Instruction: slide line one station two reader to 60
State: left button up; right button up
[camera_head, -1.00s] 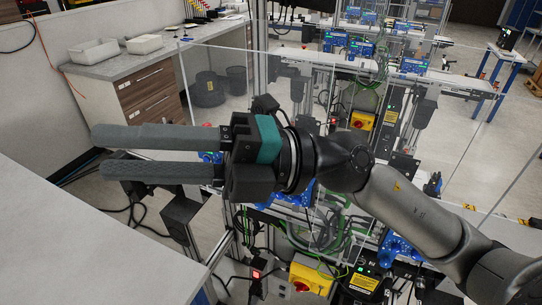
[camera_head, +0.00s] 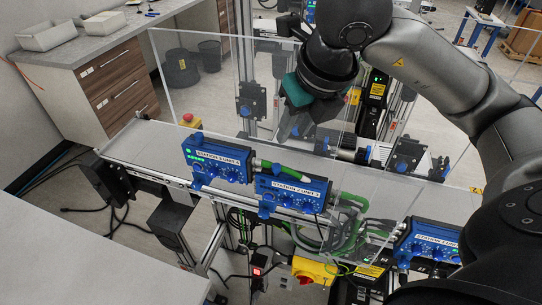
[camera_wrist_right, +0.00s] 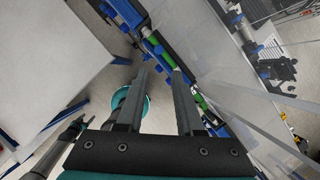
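Two blue reader units with white "STATION" labels sit side by side on the front rail of the near conveyor in the head view: a left one (camera_head: 217,159) with green lights and a middle one (camera_head: 291,190). A third blue unit (camera_head: 429,243) sits lower right. The labels' full numbers are too small to read surely. My right gripper (camera_head: 290,126) hangs above and behind them, pointing down, partly seen through a clear panel. In the right wrist view its two fingers are apart and empty (camera_wrist_right: 158,76), with blue units (camera_wrist_right: 125,14) beyond.
A clear panel (camera_head: 190,75) stands along the conveyor (camera_head: 135,143). Green cables (camera_head: 345,222) run by the units. A yellow switch box (camera_head: 311,270) is below. A grey table (camera_head: 160,284) fills the lower left. A counter with trays (camera_head: 47,34) stands at the back left.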

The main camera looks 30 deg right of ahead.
send_near(277, 166)
jog(key=b+x, duration=0.4)
jog(key=x, duration=0.5)
jog(key=shift+f, duration=0.1)
pick_arm(q)
jog(key=f, duration=0.2)
jog(key=s+f, duration=0.1)
jog(key=f, duration=0.1)
pick_arm(e)
jog(key=shift+c, duration=0.2)
grip_shut()
pick_arm(q)
jog(key=shift+s, duration=0.1)
jog(key=shift+s+f, duration=0.1)
dwell(0.4)
